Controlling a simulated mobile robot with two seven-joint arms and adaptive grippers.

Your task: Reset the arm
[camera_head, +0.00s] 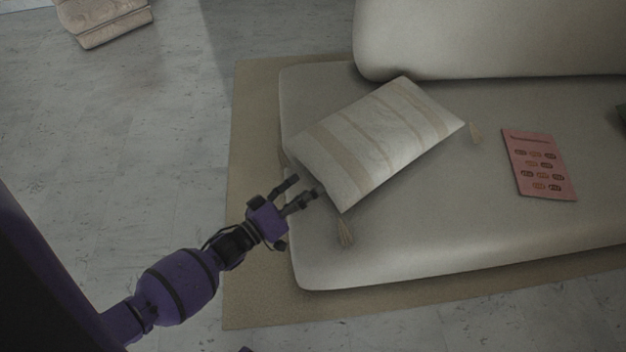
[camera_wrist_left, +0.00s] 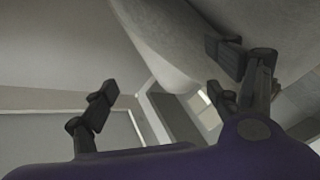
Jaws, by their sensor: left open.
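My left arm comes in from the lower left in the head view. Its purple left gripper (camera_head: 301,190) is beside the near left corner of a striped cushion (camera_head: 380,140) on the sofa. The two dark fingers are spread and hold nothing. In the left wrist view the fingers of the left gripper (camera_wrist_left: 165,85) stand wide apart, with a pale surface close behind the right finger. I cannot tell whether that finger touches it. My right gripper is in neither view.
A light sofa (camera_head: 400,250) stands on a tan rug (camera_head: 250,290). A red card with dark oval marks (camera_head: 538,165) lies on the seat at right. A light wooden object (camera_head: 105,20) is at the top left. Bare floor (camera_head: 130,150) is open on the left.

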